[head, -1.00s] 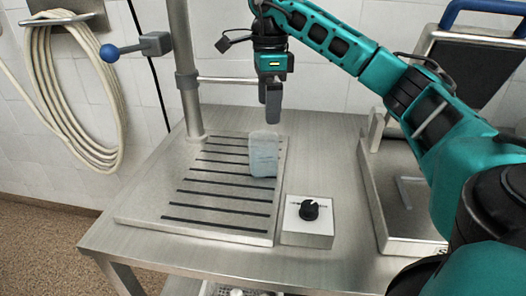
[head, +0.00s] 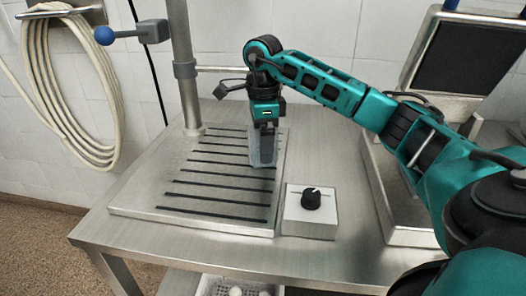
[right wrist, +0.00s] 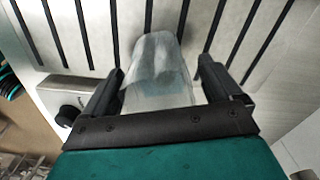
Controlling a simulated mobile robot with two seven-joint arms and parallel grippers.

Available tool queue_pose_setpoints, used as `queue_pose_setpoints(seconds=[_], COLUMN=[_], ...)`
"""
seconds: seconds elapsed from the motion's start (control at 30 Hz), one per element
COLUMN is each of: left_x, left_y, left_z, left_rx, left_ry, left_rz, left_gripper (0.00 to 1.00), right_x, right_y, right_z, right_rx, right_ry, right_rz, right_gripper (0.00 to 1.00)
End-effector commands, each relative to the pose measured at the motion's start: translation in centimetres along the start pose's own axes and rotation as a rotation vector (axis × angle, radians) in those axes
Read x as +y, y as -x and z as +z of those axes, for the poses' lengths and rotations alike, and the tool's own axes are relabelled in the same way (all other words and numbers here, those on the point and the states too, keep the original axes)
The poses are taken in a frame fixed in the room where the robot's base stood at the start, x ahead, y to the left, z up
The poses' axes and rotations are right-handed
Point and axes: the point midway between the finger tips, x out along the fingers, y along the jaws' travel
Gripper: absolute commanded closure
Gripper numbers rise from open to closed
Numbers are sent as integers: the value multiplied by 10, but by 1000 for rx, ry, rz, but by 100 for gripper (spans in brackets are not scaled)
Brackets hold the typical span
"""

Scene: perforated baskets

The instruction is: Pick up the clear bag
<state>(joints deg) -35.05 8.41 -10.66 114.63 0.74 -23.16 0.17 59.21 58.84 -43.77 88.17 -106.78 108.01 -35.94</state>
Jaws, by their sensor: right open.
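The clear bag (head: 255,148) stands upright on the slotted metal plate, near the plate's right side. It is translucent with a pale bluish tint. My right gripper (head: 264,150) has come down over it from above. In the right wrist view the bag (right wrist: 157,62) lies between the two open fingers of the gripper (right wrist: 158,90), with a gap visible on the right side. The fingers look apart from the bag. My left gripper is not in view.
The slotted plate (head: 190,207) lies on a steel table (head: 200,245). A control box with a black knob (head: 310,215) stands close to the right. A metal post (head: 182,70) rises behind the plate. A steel machine (head: 400,200) stands farther right.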

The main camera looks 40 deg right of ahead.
Motion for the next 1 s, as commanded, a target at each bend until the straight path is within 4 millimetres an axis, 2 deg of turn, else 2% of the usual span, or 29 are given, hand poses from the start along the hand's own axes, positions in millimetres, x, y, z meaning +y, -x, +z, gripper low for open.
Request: queue_pose_setpoints(seconds=[0.27,0.9,1.0], left_x=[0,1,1], left_y=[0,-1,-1], left_z=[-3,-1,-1], left_rx=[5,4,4], left_ry=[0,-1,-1], left_rz=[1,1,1], left_gripper=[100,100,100], right_x=[0,0,0], right_y=[-3,-2,-2], right_z=[0,0,0], right_rx=[0,-1,-1], right_ry=[1,0,0], right_rz=[-1,-2,-2], right_gripper=[8,69,69])
